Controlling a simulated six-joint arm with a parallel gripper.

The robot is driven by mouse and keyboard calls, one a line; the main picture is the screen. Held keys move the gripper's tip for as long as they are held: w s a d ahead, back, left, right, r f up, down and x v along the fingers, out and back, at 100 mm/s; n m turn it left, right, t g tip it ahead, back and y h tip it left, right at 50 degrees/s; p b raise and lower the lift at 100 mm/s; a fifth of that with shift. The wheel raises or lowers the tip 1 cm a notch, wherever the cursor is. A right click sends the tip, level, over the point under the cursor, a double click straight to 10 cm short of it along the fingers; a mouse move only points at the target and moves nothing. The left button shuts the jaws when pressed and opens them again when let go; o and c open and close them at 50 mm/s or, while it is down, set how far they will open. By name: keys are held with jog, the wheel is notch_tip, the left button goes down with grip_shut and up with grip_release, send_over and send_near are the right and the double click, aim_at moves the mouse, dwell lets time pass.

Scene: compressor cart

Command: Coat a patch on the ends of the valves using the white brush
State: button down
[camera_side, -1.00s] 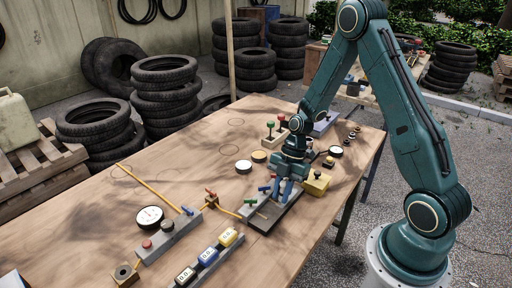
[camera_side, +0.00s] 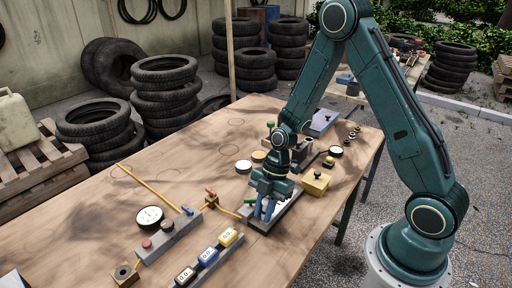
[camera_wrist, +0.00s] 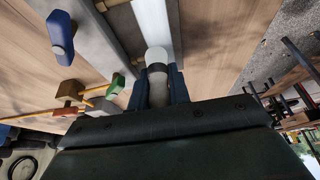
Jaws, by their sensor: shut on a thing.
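My gripper (camera_side: 266,212) is low over the grey tray (camera_side: 287,215) near the table's middle. In the wrist view its blue fingers (camera_wrist: 158,90) are shut on a pale, white-tipped piece with a black band, probably the white brush (camera_wrist: 158,58). Its tip is over or against a pale strip (camera_wrist: 152,20) in the tray; contact is unclear. A red-handled valve (camera_side: 210,192) and a blue handle (camera_side: 187,210) lie left of the tray. The wrist view shows another blue handle (camera_wrist: 60,35) and a green handle (camera_wrist: 115,84). The valve ends are not clearly visible.
A gauge (camera_side: 150,217), a block with red and black knobs (camera_side: 168,236) and a strip of coloured display boxes (camera_side: 208,260) occupy the table's near left. A yellow box (camera_side: 315,182) stands right of the tray. The table's far left (camera_side: 170,165) is mostly clear.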

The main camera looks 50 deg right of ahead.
jog(key=shift+a, duration=0.75)
jog(key=shift+d, duration=8.6)
notch_tip(320, 180, up, 8)
jog(key=shift+w+a, duration=0.1)
jog(key=shift+a, duration=0.05)
